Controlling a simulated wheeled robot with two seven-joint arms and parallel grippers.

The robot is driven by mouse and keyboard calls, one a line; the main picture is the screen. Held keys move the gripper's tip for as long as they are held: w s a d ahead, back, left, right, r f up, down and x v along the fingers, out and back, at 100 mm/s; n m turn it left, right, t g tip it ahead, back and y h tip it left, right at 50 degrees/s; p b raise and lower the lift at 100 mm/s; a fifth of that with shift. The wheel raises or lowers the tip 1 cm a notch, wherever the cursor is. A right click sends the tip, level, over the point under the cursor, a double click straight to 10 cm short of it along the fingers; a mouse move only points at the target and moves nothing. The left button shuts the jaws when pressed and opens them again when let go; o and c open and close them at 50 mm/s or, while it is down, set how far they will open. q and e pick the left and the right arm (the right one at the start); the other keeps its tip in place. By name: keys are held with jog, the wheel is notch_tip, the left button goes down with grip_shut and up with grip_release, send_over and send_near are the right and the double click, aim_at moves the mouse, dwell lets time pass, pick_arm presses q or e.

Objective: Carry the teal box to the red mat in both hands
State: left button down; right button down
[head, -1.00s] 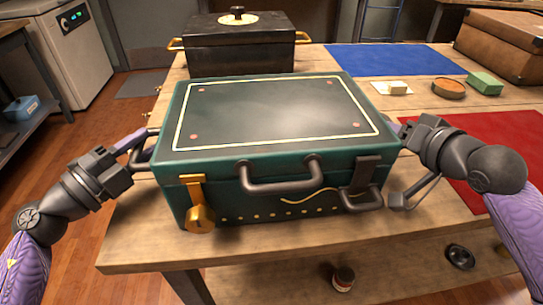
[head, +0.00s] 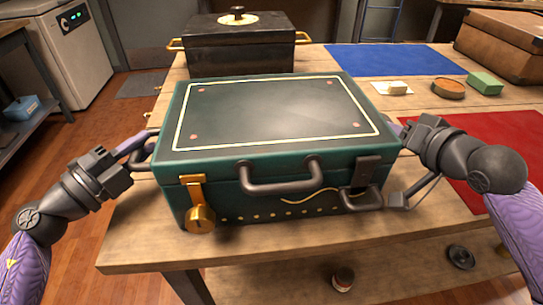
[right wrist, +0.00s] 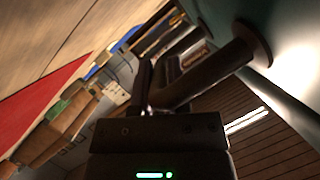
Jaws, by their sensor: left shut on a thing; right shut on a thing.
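The teal box (head: 270,115) stands at the front of the wooden table, with a dark lid top, a front handle and a brass padlock. My left gripper (head: 138,158) is shut on the handle at its left side. My right gripper (head: 402,140) is at its right side, shut on the right side handle; in the right wrist view the gripper (right wrist: 155,100) closes around the dark handle bar (right wrist: 215,75). The red mat (head: 485,145) lies flat on the table to the right of the box, partly hidden by my right arm. I cannot tell whether the box touches the table.
A black chest (head: 240,45) with brass handles stands close behind the box.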

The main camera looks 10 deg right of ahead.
dwell(0.7)
